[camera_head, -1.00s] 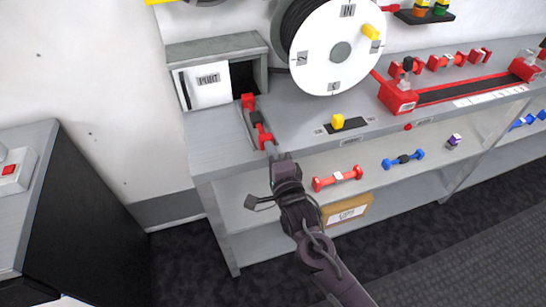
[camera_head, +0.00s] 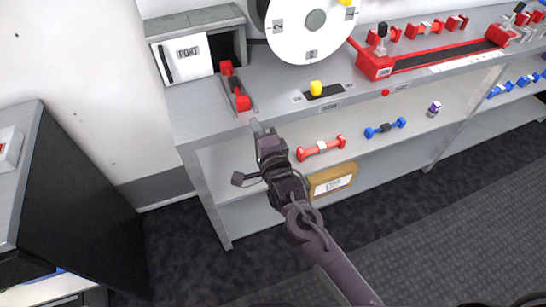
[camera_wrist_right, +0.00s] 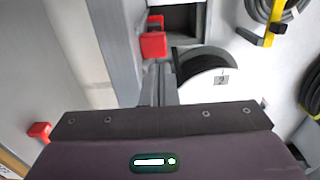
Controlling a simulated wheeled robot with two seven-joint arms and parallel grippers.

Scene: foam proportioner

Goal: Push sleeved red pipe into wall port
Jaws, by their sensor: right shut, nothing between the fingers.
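The red pipe (camera_head: 235,86) lies in a narrow grey cradle on the grey counter, with a red knob at each end. Its middle is too small to show the sleeve clearly. Its far end is close in front of the dark opening of the wall port (camera_head: 187,54), a white-fronted box labelled PORT. My right gripper (camera_head: 257,124) is shut and empty, just short of the pipe's near end and apart from it. In the right wrist view, the closed fingers (camera_wrist_right: 158,84) point toward the red pipe end (camera_wrist_right: 153,45) and the port opening. My left gripper is not in view.
A white dial wheel (camera_head: 310,25) stands right of the port. A yellow knob (camera_head: 316,88) and a red rail (camera_head: 376,65) are on the counter. Red (camera_head: 321,148) and blue (camera_head: 385,128) pipes lie on the lower shelf. A black-sided cabinet (camera_head: 75,200) stands left.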

